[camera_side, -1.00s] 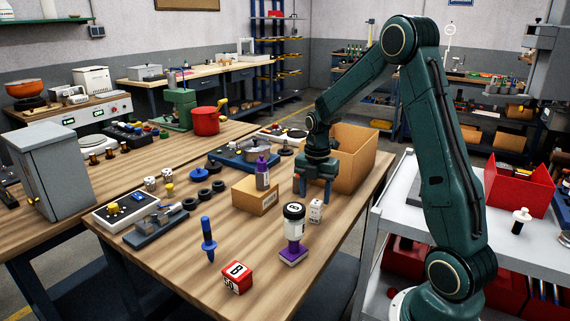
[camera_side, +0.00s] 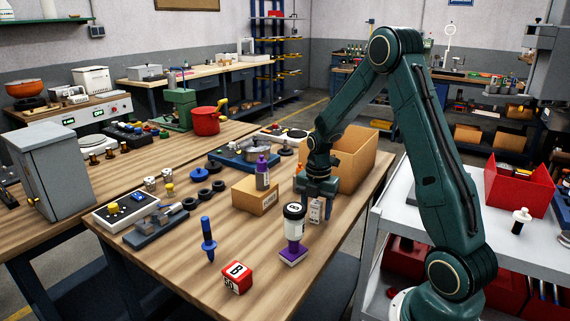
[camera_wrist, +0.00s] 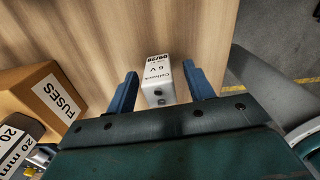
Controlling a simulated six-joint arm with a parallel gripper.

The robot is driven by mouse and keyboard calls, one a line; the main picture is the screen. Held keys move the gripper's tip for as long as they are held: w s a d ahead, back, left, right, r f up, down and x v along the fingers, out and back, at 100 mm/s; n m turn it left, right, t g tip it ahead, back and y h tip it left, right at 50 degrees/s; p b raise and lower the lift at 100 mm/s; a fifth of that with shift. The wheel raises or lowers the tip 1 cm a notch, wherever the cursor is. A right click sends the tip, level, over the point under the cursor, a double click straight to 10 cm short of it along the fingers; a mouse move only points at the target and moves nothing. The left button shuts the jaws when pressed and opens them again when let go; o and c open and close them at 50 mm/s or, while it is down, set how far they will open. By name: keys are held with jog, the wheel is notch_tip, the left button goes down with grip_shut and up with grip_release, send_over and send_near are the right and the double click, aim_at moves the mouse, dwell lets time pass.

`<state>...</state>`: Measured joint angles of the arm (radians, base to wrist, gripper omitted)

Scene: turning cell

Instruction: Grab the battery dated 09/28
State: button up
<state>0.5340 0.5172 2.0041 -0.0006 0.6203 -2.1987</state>
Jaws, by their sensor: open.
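The battery (camera_wrist: 158,70) is a small white block. In the wrist view its label reads 6 V and 09/28, with two dark terminals at its near end. It stands on the wooden table, and in the side view the white battery (camera_side: 316,211) shows partly behind my gripper. My gripper (camera_wrist: 157,82) is open, with one blue finger on each side of the battery and a gap visible on both sides. In the side view my gripper (camera_side: 317,205) is low over the table at the battery.
A cardboard box labelled FUSES (camera_wrist: 40,95) lies left of the battery in the wrist view. In the side view a black-topped purple item (camera_side: 294,230) stands close in front, and a large open carton (camera_side: 352,160) stands behind. A red block (camera_side: 237,278) lies near the front edge.

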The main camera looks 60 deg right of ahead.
aim_at(317, 202)
jog(key=c, duration=1.1)
jog(key=shift+r, duration=0.15)
notch_tip(317, 202, up, 20)
jog(key=shift+f, duration=0.1)
dwell(0.5)
